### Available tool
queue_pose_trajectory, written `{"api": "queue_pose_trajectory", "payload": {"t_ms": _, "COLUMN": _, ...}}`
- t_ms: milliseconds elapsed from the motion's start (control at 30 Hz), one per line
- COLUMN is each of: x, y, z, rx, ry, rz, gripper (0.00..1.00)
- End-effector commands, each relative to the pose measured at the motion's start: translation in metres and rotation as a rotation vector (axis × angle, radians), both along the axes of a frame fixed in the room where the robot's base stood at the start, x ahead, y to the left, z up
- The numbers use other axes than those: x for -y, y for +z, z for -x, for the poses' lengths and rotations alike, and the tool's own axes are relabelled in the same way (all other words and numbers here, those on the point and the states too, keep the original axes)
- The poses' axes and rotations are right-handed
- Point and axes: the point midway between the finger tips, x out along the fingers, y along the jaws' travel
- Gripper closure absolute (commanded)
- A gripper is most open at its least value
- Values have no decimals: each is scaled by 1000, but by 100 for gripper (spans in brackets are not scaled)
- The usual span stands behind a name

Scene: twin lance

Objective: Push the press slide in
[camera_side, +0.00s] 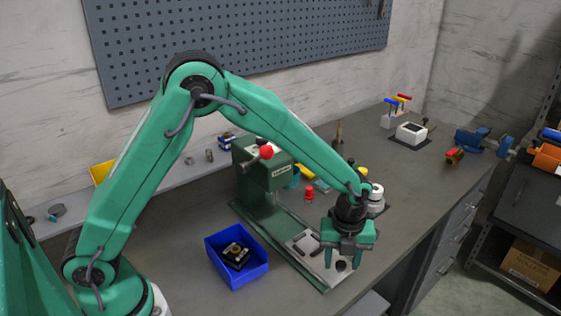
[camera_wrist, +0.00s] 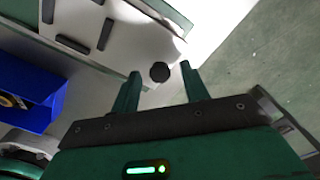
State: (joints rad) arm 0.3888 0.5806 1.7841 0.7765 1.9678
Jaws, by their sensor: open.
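The green press (camera_side: 262,178) stands on the bench with its base reaching toward the front edge. Its pale slide plate (camera_side: 303,243) lies at the front end of that base, out from under the press head. A round black knob (camera_side: 341,266) sits near the plate's outer end. In the wrist view the plate (camera_wrist: 125,28) carries several dark strips, and the knob (camera_wrist: 160,72) appears between my fingertips. My gripper (camera_side: 342,261) is open and points down over the knob, with fingers (camera_wrist: 160,73) on either side. Whether they touch it cannot be told.
A blue bin (camera_side: 237,262) with a dark part in it stands left of the slide. A red-knobbed handle (camera_side: 266,152) sticks out from the press. A white round item (camera_side: 376,198) stands behind my gripper. The bench's front edge is close by on the right.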

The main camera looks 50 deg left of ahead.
Motion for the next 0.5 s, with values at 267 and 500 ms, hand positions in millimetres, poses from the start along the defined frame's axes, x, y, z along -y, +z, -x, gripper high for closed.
{"api": "queue_pose_trajectory", "payload": {"t_ms": 267, "x": 0, "y": 0, "z": 0, "rx": 0, "ry": 0, "rz": 0, "gripper": 100}}
{"api": "queue_pose_trajectory", "payload": {"t_ms": 500, "x": -4, "y": 0, "z": 0, "rx": 0, "ry": 1, "rz": 0, "gripper": 100}}
